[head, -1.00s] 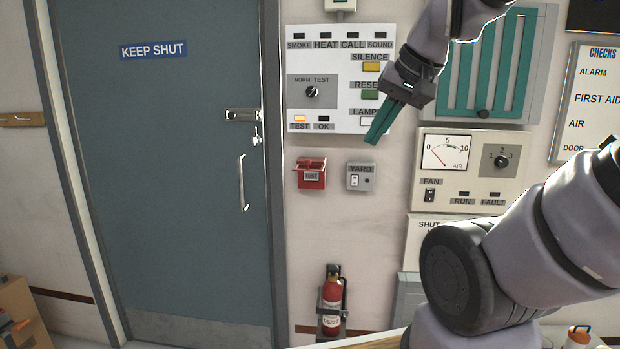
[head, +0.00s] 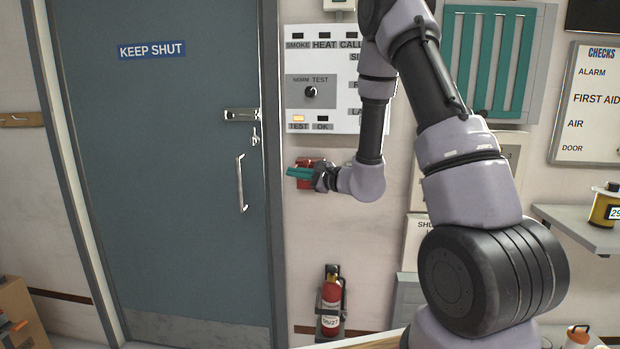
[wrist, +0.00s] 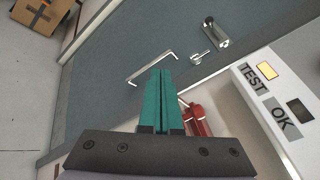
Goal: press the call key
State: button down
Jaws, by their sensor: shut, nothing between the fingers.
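The small red wall box (head: 305,162) is below the alarm panel, mostly hidden behind my gripper (head: 290,172). I cannot read its label or make out a key on it. In the wrist view the red box (wrist: 198,118) shows just right of the teal fingers (wrist: 160,75), partly covered by them. My gripper is shut and empty, its fingers pointing left toward the door side. I cannot tell whether it touches the box. The white alarm panel (head: 296,68) has a CALL label along its top row; my arm covers its right part.
A blue-grey door (head: 160,200) marked KEEP SHUT, with a bolt (head: 242,114) and pull handle (head: 241,183), is left of the gripper. A fire extinguisher (head: 331,305) hangs below. My arm hides the YARD box and most of the fan panel.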

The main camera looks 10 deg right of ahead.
jog(key=w+d+f+m+t+h, duration=0.2)
jog(key=w+d+f+h, duration=0.1)
jog(key=d+f, duration=0.2)
jog(key=shift+f+m+h, duration=0.3)
jog(key=shift+f+m, duration=0.1)
jog(key=shift+f, duration=0.4)
jog(key=shift+w, duration=0.1)
jog(key=w+d, duration=0.2)
jog(key=w, duration=0.6)
jog(key=shift+w+d, duration=0.15)
jog(key=shift+d, duration=0.15)
jog(key=shift+w, duration=0.1)
dwell(1.1)
jog(key=shift+w+d, duration=0.1)
jog(key=shift+w, duration=0.2)
jog(key=shift+w+d, duration=0.15)
jog(key=shift+w, duration=0.2)
dwell(0.5)
jog(key=shift+s, duration=0.1)
jog(key=shift+s+a, duration=0.25)
jog(key=shift+s, duration=0.45)
